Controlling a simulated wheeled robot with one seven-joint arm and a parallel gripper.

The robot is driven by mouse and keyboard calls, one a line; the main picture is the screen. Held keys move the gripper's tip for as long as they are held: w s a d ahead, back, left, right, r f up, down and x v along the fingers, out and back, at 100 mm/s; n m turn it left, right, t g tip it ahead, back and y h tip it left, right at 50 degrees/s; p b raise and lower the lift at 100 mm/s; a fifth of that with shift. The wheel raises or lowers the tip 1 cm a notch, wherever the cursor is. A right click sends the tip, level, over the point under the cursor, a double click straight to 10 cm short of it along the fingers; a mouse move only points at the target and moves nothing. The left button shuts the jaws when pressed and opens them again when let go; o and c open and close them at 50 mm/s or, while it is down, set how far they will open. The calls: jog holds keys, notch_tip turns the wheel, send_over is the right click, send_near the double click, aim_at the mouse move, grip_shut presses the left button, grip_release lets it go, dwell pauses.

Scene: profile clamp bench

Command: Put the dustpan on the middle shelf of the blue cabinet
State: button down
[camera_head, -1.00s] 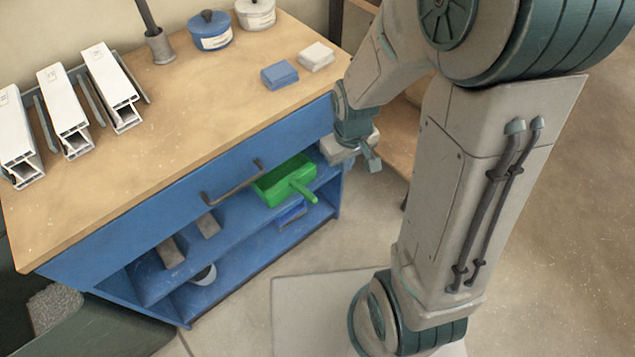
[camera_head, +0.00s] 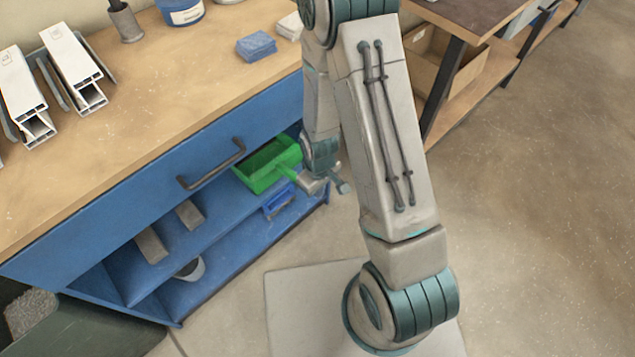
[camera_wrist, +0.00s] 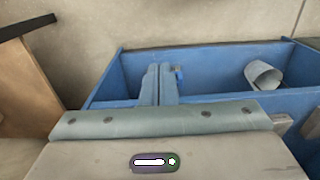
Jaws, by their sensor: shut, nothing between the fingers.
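The green dustpan (camera_head: 268,165) lies in the blue cabinet (camera_head: 115,215), on the open shelf (camera_head: 215,228) below the drawer and above the bottom board. It is at the shelf's right end, with its handle pointing out toward the front. My gripper (camera_head: 341,187) is just right of the dustpan, outside the cabinet, and its hand overlaps the handle's end in the picture. I cannot tell whether they touch. In the wrist view my gripper (camera_wrist: 158,82) has its fingers together and empty, over the cabinet; the dustpan is not seen there.
A blue item (camera_head: 278,201) and a pale cup (camera_head: 190,269) are on the bottom board. Grey blocks (camera_head: 151,245) lie on the shelf left of the dustpan. The drawer handle (camera_head: 212,165) sticks out above. Open floor lies in front and right.

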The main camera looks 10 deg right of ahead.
jog(key=shift+w+a+f, duration=0.6)
jog(key=shift+w+f, duration=0.15)
jog(key=shift+w, duration=0.1)
jog(key=shift+w+a+f, duration=0.55)
jog(key=shift+w+f, duration=0.2)
jog(key=shift+w, duration=0.05)
